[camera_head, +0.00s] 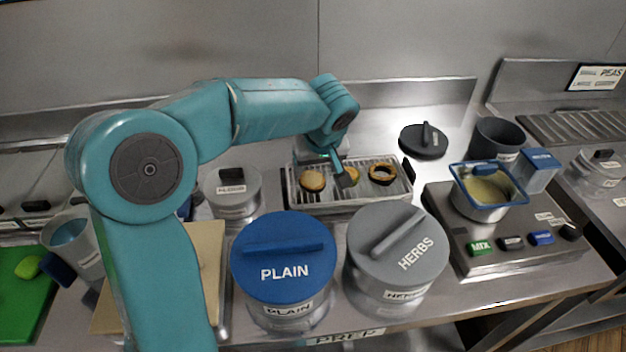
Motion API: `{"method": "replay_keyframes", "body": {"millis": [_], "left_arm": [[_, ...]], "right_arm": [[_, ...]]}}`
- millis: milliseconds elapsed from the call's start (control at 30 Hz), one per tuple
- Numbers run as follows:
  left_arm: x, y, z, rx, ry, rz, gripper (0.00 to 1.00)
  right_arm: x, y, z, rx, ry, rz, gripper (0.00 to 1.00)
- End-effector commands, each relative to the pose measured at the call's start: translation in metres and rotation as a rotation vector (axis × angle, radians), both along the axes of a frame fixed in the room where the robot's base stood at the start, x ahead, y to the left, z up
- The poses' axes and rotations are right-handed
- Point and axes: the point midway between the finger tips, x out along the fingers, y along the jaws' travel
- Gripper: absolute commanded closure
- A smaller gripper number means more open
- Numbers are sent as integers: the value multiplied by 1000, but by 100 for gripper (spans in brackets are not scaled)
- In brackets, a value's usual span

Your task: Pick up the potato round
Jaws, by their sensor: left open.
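A metal tray with a wire rack (300,203) stands at the back middle of the counter. A golden round piece (312,181) that looks like a potato round lies at its left. A second yellowish piece (354,174) lies in the middle, partly hidden by my left gripper. A dark-edged, ring-like round (382,173) lies at the right. My left gripper (344,177) is open and points down over the middle piece; I cannot tell whether it touches it. My right gripper is not in view.
A blue-lidded PLAIN jar (283,258) and a grey-lidded HERBS jar (397,245) stand in front of the rack. A blue-rimmed pot (487,192) sits on the cooker (495,245) at right. A smaller jar (232,190) stands left of the rack.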

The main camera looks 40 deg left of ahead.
Motion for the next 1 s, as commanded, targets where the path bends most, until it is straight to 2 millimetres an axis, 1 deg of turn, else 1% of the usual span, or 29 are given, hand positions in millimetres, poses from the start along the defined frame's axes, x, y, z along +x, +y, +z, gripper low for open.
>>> {"method": "replay_keyframes", "body": {"millis": [33, 233, 400, 500, 600, 767, 867, 1000], "left_arm": [[1, 2, -5, 0, 1, 0, 28], [6, 9, -19, 0, 3, 1, 28], [14, 20, -45, -1, 4, 1, 28], [17, 23, -55, -1, 2, 0, 28], [18, 25, -58, -2, -1, 1, 28], [18, 24, -58, -2, -1, -1, 28], [18, 24, -58, -2, -1, -1, 57], [18, 24, -58, -2, -1, -1, 58]], "right_arm": [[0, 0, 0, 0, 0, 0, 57], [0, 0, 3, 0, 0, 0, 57], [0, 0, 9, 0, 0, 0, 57], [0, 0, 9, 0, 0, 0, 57], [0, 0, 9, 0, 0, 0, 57], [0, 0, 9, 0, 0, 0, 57], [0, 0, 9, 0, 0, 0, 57], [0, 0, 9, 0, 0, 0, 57]]}}
